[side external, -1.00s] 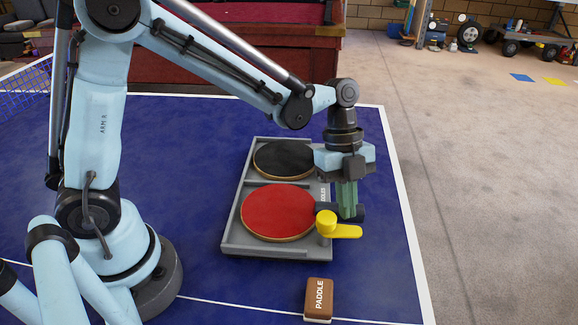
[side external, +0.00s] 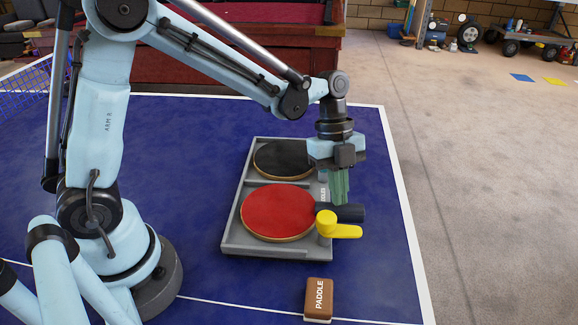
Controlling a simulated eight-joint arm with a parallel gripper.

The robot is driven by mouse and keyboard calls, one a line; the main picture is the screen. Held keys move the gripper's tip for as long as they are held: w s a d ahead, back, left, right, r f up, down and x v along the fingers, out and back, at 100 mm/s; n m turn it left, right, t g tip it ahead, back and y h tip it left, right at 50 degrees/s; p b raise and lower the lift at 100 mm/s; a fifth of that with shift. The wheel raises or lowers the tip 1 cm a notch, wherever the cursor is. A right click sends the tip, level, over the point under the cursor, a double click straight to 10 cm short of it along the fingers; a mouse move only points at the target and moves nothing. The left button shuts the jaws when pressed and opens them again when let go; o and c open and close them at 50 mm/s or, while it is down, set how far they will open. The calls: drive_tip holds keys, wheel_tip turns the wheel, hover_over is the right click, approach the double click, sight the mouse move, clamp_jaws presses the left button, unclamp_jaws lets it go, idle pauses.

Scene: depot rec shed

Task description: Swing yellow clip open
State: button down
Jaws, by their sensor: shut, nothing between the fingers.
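The yellow clip (side external: 340,228) is at the right front of the grey tray (side external: 232,238). Its round end is at the tray's right edge and its flat arm points right, beyond that edge. A dark handle (side external: 352,212) lies just behind the clip, in line with the red paddle (side external: 278,212); I cannot tell whether the clip touches it. My gripper (side external: 338,203) is shut and empty, with green fingers pointing down. The fingertips are just behind the dark handle in the picture; contact cannot be told.
A black paddle (side external: 283,160) lies in the tray's back compartment, its right end hidden by my gripper. A brown block (side external: 318,297) marked PADDLE lies in front on the blue table (side external: 210,280). The table's right edge is close beyond the clip; the table around the block is clear.

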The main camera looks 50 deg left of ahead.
drive_tip(key=w+v, duration=0.1)
drive_tip(key=v, duration=0.9)
drive_tip(key=shift+w+d, duration=0.2)
drive_tip(key=shift+w, duration=0.2)
drive_tip(key=s+a+n+t+y, duration=0.2)
drive_tip(key=s+n, duration=0.4)
drive_tip(key=n, duration=0.5)
drive_tip(key=s+a+f+n+t+y, duration=0.1)
drive_tip(key=s+a+n+t, duration=0.4)
drive_tip(key=n, duration=0.6)
drive_tip(key=shift+s+a+f+t+y, duration=0.2)
drive_tip(key=shift+s+t+y, duration=0.3)
drive_tip(key=shift+t, duration=0.4)
